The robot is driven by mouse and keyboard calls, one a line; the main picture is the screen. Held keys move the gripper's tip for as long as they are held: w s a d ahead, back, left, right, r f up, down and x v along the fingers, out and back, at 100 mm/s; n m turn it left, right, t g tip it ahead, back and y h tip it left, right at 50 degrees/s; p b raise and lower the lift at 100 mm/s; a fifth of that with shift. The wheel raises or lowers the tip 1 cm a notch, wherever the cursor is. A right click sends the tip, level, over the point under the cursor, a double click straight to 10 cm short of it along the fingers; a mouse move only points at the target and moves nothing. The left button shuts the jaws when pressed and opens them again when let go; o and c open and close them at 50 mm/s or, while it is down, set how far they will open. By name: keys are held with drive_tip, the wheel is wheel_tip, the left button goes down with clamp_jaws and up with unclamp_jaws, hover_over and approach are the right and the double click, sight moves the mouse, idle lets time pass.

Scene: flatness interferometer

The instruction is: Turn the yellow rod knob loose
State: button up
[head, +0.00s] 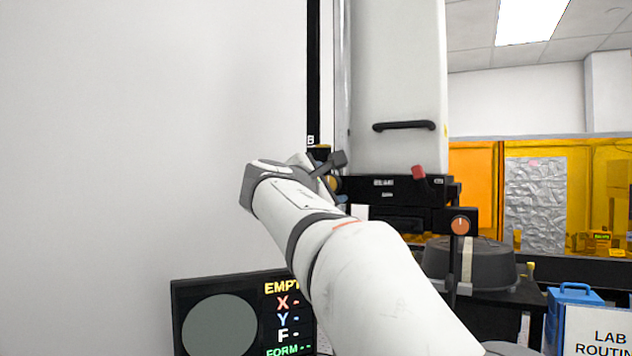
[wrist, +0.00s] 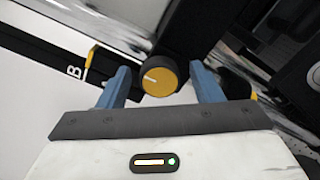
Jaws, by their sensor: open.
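The yellow rod knob (wrist: 158,77) shows in the wrist view as a round knob with a dark rim and a white line on its yellow face. My gripper (wrist: 162,82) is open, with one blue finger to the left of the knob and one to the right. Gaps show on both sides, and neither finger appears to touch it. In the head view my arm reaches to the black rod beside the tall white instrument (head: 395,90). The knob is mostly hidden there behind my wrist.
A dark rod with a white letter B (wrist: 75,71) and a yellow part lies left of my fingers. An orange knob (head: 460,225) stands on a black post at right. A display screen (head: 243,315) reading EMPTY is low in front. A blue box (head: 575,295) stands at right.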

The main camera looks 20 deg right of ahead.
drive_tip(key=c, duration=0.9)
drive_tip(key=shift+f, duration=0.1)
drive_tip(key=shift+c, duration=0.4)
drive_tip(key=shift+m+b, duration=0.3)
drive_tip(key=shift+b, duration=0.05)
drive_tip(key=shift+f+m+b, duration=0.2)
drive_tip(key=shift+m+b, duration=5.5)
drive_tip(key=shift+m, duration=2.7)
